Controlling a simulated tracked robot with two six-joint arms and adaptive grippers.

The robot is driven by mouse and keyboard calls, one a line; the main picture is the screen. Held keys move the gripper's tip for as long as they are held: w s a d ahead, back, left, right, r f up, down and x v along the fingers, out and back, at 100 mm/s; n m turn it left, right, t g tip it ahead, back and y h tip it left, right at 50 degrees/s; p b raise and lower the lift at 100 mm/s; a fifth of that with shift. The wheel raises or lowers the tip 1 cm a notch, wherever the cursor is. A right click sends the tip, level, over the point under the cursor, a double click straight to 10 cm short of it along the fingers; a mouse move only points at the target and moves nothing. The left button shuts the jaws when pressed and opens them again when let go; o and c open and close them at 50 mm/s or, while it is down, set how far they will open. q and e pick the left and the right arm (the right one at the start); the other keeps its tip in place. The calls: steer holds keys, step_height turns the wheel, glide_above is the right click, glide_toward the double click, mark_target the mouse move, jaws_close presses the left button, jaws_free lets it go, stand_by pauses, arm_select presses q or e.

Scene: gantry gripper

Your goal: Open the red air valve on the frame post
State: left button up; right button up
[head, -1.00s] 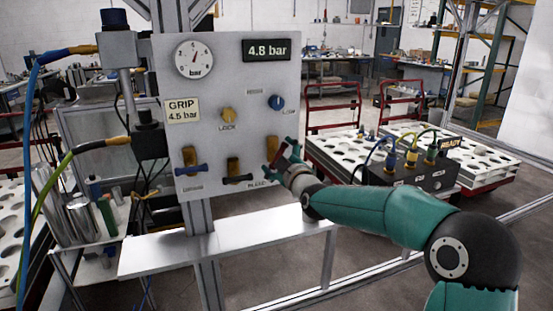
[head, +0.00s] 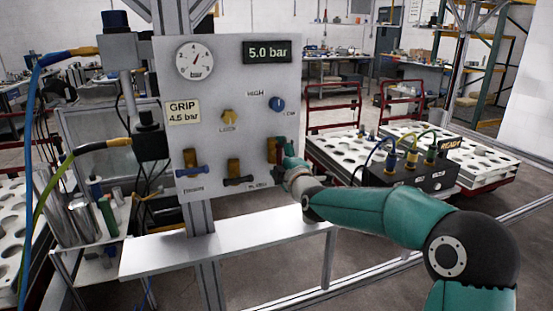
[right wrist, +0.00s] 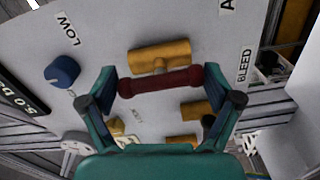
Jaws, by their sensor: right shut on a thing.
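The red valve handle (right wrist: 160,82) lies between the fingers of my right gripper (right wrist: 160,96) in the right wrist view. The fingers are shut on its two ends. The handle runs alongside its brass valve body (right wrist: 158,55). In the head view the handle (head: 279,151) stands about upright at the panel's lower right, partly hidden by my right gripper (head: 286,158). The grey panel (head: 235,75) is on the frame post (head: 206,255). My left gripper is not in view.
A blue-handled valve (head: 190,170) and a black-handled valve (head: 238,181) sit left of it, handles across their bodies. Above are a yellow knob (head: 228,117) and a blue knob (head: 277,104). The display (head: 267,50) reads 5.0 bar. A shelf (head: 160,258) lies below.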

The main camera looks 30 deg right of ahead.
steer(key=shift+a+f, duration=0.15)
steer(key=shift+f, duration=0.1)
steer(key=o, duration=0.9)
steer(key=shift+w, duration=0.1)
steer(key=shift+c, duration=0.2)
steer(key=shift+r, duration=0.1)
steer(key=v, duration=1.2)
